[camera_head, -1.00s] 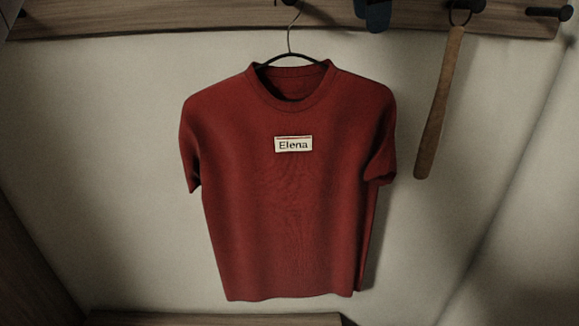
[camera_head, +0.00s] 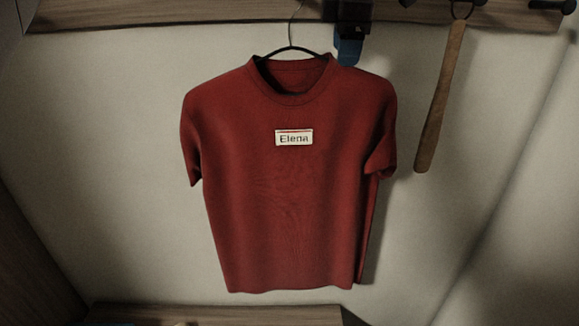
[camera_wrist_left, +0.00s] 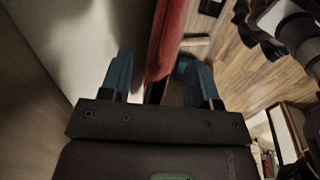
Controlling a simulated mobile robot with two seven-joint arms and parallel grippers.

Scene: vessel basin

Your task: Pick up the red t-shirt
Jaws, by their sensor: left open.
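The red t-shirt (camera_head: 290,200) hangs upright on a dark wire hanger (camera_head: 291,50) against a pale wall, with a white "Elena" label (camera_head: 294,138) on its chest. My left gripper (camera_head: 349,52), dark with blue fingers, is at the top of the head view, just above the shirt's right shoulder. In the left wrist view its two blue fingers (camera_wrist_left: 157,62) are apart, with the red cloth (camera_wrist_left: 170,35) seen edge-on in the gap between them. I cannot tell whether they touch it. My right gripper is not in view.
A wooden rail (camera_head: 180,14) with dark hooks runs along the top. A brown wooden shoehorn-like stick (camera_head: 440,95) hangs from a hook to the right of the shirt. A wooden surface (camera_head: 215,312) lies below the shirt.

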